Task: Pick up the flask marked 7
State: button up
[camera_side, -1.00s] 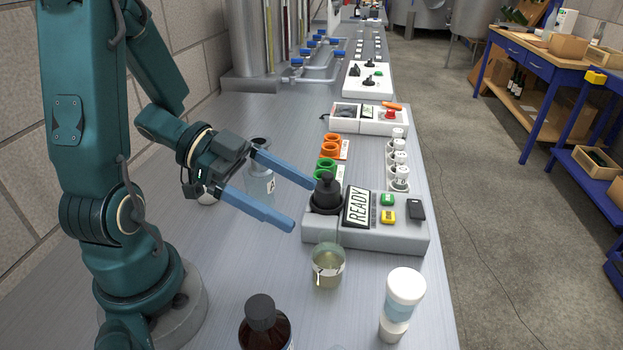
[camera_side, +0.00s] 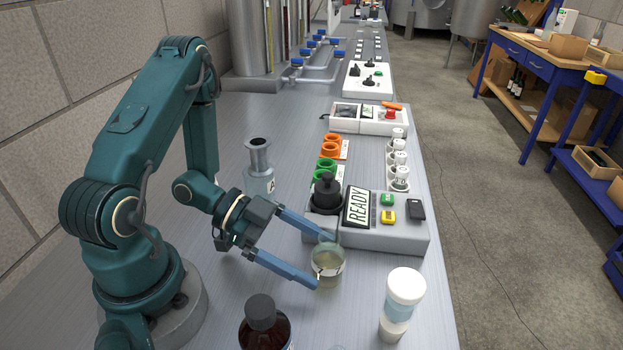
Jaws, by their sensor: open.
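My gripper (camera_side: 324,261) is open, with its blue fingers reaching right. The fingertips are at a small glass vessel (camera_side: 329,264) of pale yellowish liquid, one on its far side and one on its near side. I cannot tell whether they touch it. A pale mark shows on its front, but I cannot read a 7 there. A clear glass flask with a dark-rimmed neck (camera_side: 259,172) stands behind the gripper, with a small label that I cannot read surely. No readable 7 shows on any vessel.
A brown bottle (camera_side: 264,325) and a white-capped jar (camera_side: 400,303) stand in front. White-capped vials (camera_side: 399,172) and orange and green rings (camera_side: 328,152) sit farther back.

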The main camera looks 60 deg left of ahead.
jog(key=shift+x, duration=0.85)
jog(key=c, duration=1.5)
grip_shut()
jog(key=shift+r, duration=0.15)
